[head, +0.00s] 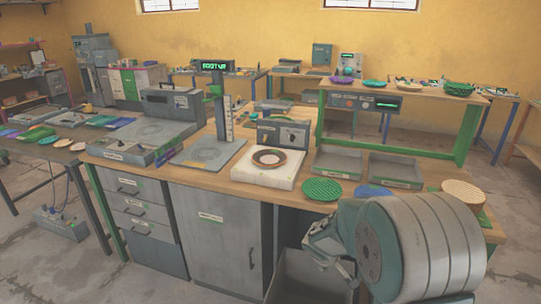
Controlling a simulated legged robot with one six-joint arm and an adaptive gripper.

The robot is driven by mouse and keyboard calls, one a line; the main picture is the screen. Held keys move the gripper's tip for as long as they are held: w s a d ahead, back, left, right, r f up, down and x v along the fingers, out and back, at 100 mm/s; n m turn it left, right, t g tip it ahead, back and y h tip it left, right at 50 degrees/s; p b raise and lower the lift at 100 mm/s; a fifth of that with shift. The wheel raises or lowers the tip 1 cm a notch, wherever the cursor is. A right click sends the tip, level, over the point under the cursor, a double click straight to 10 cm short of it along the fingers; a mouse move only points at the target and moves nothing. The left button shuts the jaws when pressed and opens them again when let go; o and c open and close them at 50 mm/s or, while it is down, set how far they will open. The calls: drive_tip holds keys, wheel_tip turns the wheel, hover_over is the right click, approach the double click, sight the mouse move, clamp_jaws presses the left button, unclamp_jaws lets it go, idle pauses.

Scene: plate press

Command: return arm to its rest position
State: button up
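My arm (425,245) fills the lower right of the head view, close to the camera, as a large grey-green ribbed cylinder. A smaller jointed grey part (328,238) sticks out at its left, in front of the workbench (215,182). I cannot make out separate fingertips, so whether my gripper is open or shut is unclear. No held object shows. On the bench, a brown ring-shaped plate (269,157) lies on a white block (262,177) in front of a grey control box (283,134).
A green plate (321,189), a blue plate (374,192) and a cream plate (463,192) lie along the front right bench edge. Two grey trays (338,163) (395,170) sit behind them. A grey bin (294,282) stands below. Open floor (50,280) shows at lower left.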

drive_tip(key=s+d+r+m, duration=0.2)
drive_tip(key=s+r, duration=0.4)
drive_tip(key=r, duration=0.3)
drive_tip(key=s+a+r+m+y, duration=0.1)
drive_tip(key=s+r, duration=0.4)
drive_tip(key=s, duration=0.6)
drive_tip(key=s+a+r+m+y, duration=0.2)
drive_tip(key=s+r+m, duration=0.2)
drive_tip(key=s, duration=0.8)
wheel_tip(320, 180, up, 2)
drive_tip(key=shift+a+r+t+y, duration=0.2)
drive_tip(key=shift+t+y, duration=0.1)
drive_tip(key=shift+t, duration=0.1)
